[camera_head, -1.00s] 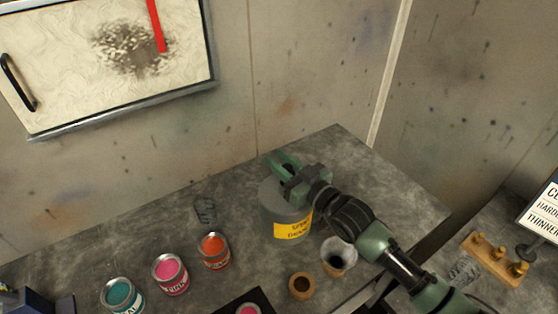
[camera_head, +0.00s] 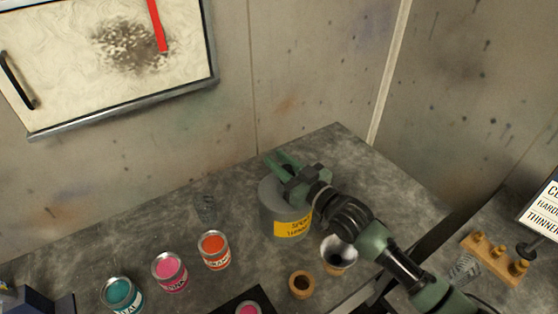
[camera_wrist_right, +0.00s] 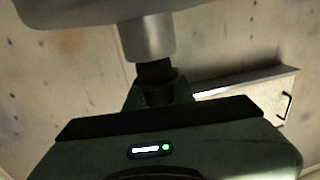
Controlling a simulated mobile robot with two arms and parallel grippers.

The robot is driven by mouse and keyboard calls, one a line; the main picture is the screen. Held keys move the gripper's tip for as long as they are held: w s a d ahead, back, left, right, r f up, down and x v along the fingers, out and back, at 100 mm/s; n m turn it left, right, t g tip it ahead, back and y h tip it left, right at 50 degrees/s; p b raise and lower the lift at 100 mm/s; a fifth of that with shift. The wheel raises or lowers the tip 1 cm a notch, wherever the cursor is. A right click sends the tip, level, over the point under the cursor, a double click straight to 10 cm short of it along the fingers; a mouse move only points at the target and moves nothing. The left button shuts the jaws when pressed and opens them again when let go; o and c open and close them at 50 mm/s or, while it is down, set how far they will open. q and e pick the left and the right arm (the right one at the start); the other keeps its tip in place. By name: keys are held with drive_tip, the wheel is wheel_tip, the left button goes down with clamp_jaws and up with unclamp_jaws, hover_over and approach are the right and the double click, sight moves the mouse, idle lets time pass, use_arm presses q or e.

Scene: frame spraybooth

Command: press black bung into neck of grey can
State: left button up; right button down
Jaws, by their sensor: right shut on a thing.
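The grey can (camera_head: 268,216) with a yellow label stands upright on the grey bench. In the head view my right gripper (camera_head: 284,164) is above the can's top and hides its neck. In the wrist view the can's body shows at the top edge and its neck (camera_wrist_right: 147,38) points down in the picture. The black bung (camera_wrist_right: 156,74) is between the fingers of my right gripper (camera_wrist_right: 158,94), which is shut on it. The bung lines up with the neck and its end meets the neck's mouth. I cannot tell how far it is inside. My left gripper is not in view.
A metal cup (camera_head: 339,258) and a round wooden piece (camera_head: 302,285) stand in front of the can. Orange (camera_head: 214,250), pink (camera_head: 170,272) and teal (camera_head: 121,296) paint tins stand to the left. The wall is close behind.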

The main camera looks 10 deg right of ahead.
drive_tip(key=shift+f+b, duration=0.6)
drive_tip(key=shift+f, duration=0.4)
drive_tip(key=c, duration=1.1)
unclamp_jaws()
drive_tip(key=b+v, duration=0.2)
drive_tip(key=v, duration=0.4)
drive_tip(key=shift+s+d+f, duration=0.15)
drive_tip(key=shift+s+f, duration=0.05)
drive_tip(key=shift+s, duration=0.1)
drive_tip(key=shift+s+d+r, duration=0.15)
drive_tip(key=shift+s+d, duration=0.15)
drive_tip(key=shift+s, duration=0.2)
